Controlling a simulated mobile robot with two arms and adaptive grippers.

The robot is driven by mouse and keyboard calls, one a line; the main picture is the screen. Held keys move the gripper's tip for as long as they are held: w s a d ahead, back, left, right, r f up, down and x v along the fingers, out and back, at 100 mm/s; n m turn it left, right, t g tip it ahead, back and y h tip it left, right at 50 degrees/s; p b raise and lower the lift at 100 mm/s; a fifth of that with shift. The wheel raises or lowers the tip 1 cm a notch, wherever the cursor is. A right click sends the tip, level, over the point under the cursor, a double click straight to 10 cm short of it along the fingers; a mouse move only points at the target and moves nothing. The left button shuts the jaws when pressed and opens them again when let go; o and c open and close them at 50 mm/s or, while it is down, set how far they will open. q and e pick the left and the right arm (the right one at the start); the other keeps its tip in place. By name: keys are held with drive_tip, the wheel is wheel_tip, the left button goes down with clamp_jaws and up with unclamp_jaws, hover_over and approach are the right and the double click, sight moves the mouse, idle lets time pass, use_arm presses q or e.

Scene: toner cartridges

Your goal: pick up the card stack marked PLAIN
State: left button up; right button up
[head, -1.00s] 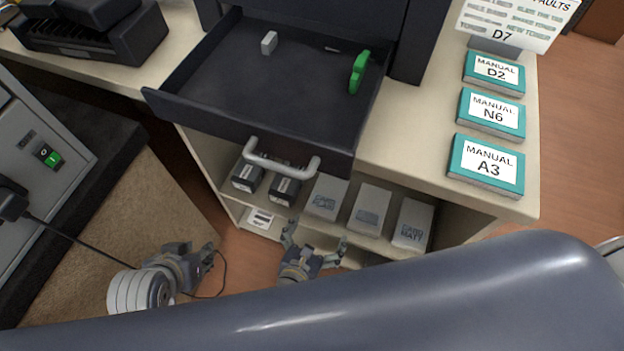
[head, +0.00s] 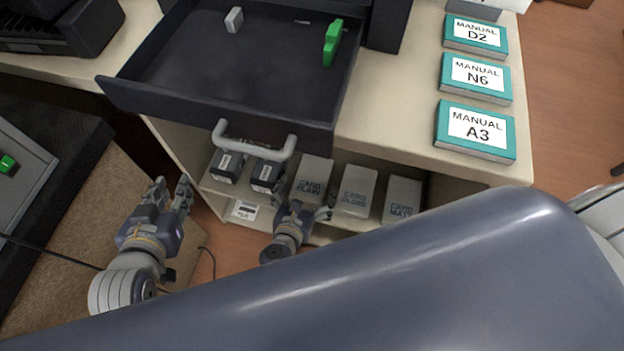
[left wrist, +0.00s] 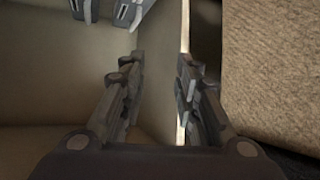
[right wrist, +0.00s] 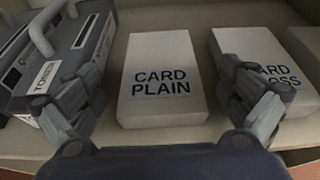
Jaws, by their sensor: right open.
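The card stack marked PLAIN (head: 312,177) is a pale grey box on the open shelf under the drawer. In the right wrist view the PLAIN stack (right wrist: 161,80) lies centred ahead, its label readable. My right gripper (head: 305,211) is open just in front of it, and its fingers (right wrist: 168,92) show to either side of the stack with nothing between them. My left gripper (head: 172,188) is left of the shelf, raised in front of the cabinet's side. In the left wrist view its fingers (left wrist: 160,75) are apart and empty.
Toner cartridges (head: 228,166) stand left of the PLAIN stack. The GLOSS stack (head: 357,190) and the MATT stack (head: 402,199) stand to its right. The open drawer (head: 225,105) with its handle (head: 254,146) overhangs the shelf. Teal manuals (head: 475,131) lie on the counter.

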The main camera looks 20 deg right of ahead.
sight(311, 180)
drive_tip(key=x, duration=0.3)
drive_tip(key=shift+w+f+b, duration=0.1)
drive_tip(key=shift+b, duration=0.25)
use_arm(q)
drive_tip(key=w+r+t, duration=0.1)
drive_tip(key=d+r, duration=0.1)
drive_tip(key=w+r+t, duration=0.1)
drive_tip(key=r, duration=0.1)
drive_tip(key=shift+w+d+t+h, duration=0.15)
drive_tip(key=shift+w+t+h, duration=0.15)
drive_tip(key=shift+w+h, duration=0.1)
use_arm(e)
drive_tip(key=c, duration=1.4)
